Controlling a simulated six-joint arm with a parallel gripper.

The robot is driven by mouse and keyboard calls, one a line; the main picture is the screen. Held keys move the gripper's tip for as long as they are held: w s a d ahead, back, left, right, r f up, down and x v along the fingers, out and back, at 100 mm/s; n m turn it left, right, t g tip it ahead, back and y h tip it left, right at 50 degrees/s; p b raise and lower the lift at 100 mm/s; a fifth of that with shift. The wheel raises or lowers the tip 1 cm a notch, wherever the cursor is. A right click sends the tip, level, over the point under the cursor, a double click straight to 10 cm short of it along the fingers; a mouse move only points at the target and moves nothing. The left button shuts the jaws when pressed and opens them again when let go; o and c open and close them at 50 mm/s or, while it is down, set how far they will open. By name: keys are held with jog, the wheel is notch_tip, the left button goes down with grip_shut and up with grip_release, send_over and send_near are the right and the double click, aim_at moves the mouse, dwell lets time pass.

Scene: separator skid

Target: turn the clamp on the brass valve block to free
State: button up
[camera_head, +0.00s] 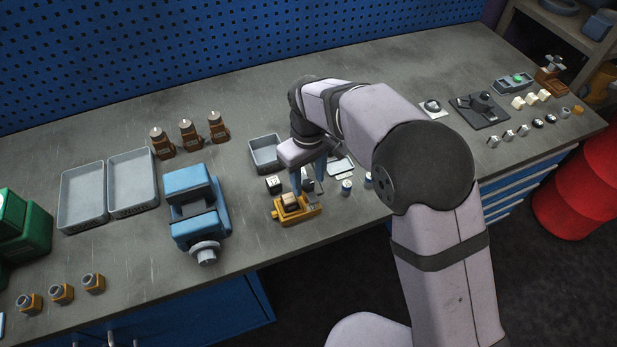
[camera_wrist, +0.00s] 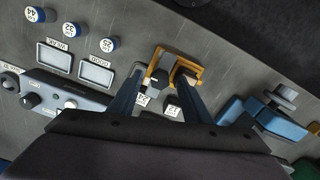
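A brass-yellow block (camera_head: 309,214) sits on the bench near its front edge, below my gripper (camera_head: 309,176). It carries a brown piece (camera_head: 290,201) and a grey upright part (camera_head: 310,187), which may be the clamp. In the wrist view the yellow block (camera_wrist: 177,49) lies ahead of my gripper (camera_wrist: 160,80), with the brown piece (camera_wrist: 186,76) and a dark grey part (camera_wrist: 158,79) between the two blue fingers. The fingers stand apart. I cannot tell whether they touch anything. The clamp's setting is not readable.
A blue vise (camera_head: 188,184) stands to the left. Bare bench lies between vise and block.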

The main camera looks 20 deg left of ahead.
aim_at(309, 184)
jog(key=shift+r+b, duration=1.3)
jog(key=shift+r, duration=2.35)
jog(key=shift+d, duration=0.1)
jog(key=w+d+f+m, duration=0.2)
jog(key=d+m, duration=0.2)
jog(key=d, duration=1)
jog(key=s+d+f+m, duration=0.3)
jog(key=s+d, duration=0.4)
jog(key=d, duration=0.3)
jog(key=s+d+f+m, duration=0.4)
jog(key=s+d, duration=0.3)
jog(key=d, duration=0.3)
jog(key=shift+d+m, duration=0.3)
jog(key=shift+m, duration=0.3)
